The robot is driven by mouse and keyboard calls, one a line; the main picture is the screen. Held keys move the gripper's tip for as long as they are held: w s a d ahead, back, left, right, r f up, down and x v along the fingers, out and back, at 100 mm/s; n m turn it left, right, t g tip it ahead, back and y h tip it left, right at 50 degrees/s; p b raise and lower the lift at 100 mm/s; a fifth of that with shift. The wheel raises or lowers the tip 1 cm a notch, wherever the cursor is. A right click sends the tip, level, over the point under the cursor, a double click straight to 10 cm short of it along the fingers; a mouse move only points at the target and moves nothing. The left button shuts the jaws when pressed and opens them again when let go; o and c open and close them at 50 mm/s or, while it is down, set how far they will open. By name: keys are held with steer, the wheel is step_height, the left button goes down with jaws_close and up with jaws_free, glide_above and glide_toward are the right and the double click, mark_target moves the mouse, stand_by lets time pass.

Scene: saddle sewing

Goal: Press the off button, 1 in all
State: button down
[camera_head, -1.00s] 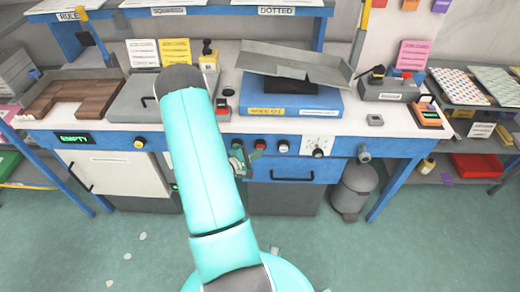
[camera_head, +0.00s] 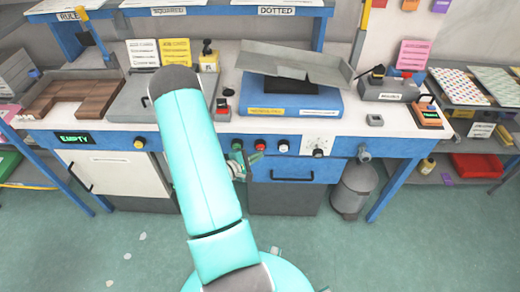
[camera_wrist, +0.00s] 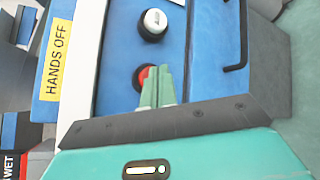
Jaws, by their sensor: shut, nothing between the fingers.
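A red button (camera_head: 260,144) sits on the blue front panel of the bench, between a green button (camera_head: 237,145) and a white knob (camera_head: 284,145). No off label is readable on it. In the wrist view the red button (camera_wrist: 141,77) is partly hidden behind my fingertips, and the white knob (camera_wrist: 153,23) is above it. My gripper (camera_wrist: 157,69) is shut and empty, its pale green fingers overlapping the right part of the red button. I cannot tell if they touch it. In the head view my gripper (camera_head: 256,158) is just below the red button.
A dial (camera_head: 318,152) and a yellow button (camera_head: 139,143) are also on the panel. A drawer handle (camera_head: 292,178) projects below it, and a grey bin (camera_head: 353,191) stands at right. A yellow HANDS OFF label (camera_wrist: 56,48) is left in the wrist view.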

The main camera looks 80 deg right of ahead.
steer(key=shift+s+a, duration=0.1)
steer(key=shift+a, duration=0.2)
steer(key=shift+s+a, duration=0.25)
steer(key=shift+a, duration=0.95)
steer(key=shift+s+a, duration=0.25)
steer(key=shift+a, duration=0.9)
steer(key=w+a+r+m+t+y, duration=0.1)
steer(key=w+a+r+m+y, duration=0.1)
steer(key=w+a+r, duration=0.55)
steer(key=w+a+r+m+y, duration=0.2)
steer(key=w+a+r, duration=0.25)
steer(key=r, duration=0.65)
steer(key=w+a+r+n+t+y, duration=0.1)
steer(key=w+a+r+t+y, duration=0.1)
steer(key=a, duration=0.8)
steer(key=w+a+r+n+t+y, duration=0.1)
steer(key=a+r+t+y, duration=0.3)
steer(key=a+r, duration=0.5)
steer(key=w+a+r+n+t+y, duration=0.2)
steer(key=a+r+t, duration=0.4)
steer(key=a, duration=0.7)
steer(key=shift+w+a+t+y, duration=0.2)
steer(key=shift+w+t+y, duration=0.1)
steer(key=shift+t+y, duration=0.15)
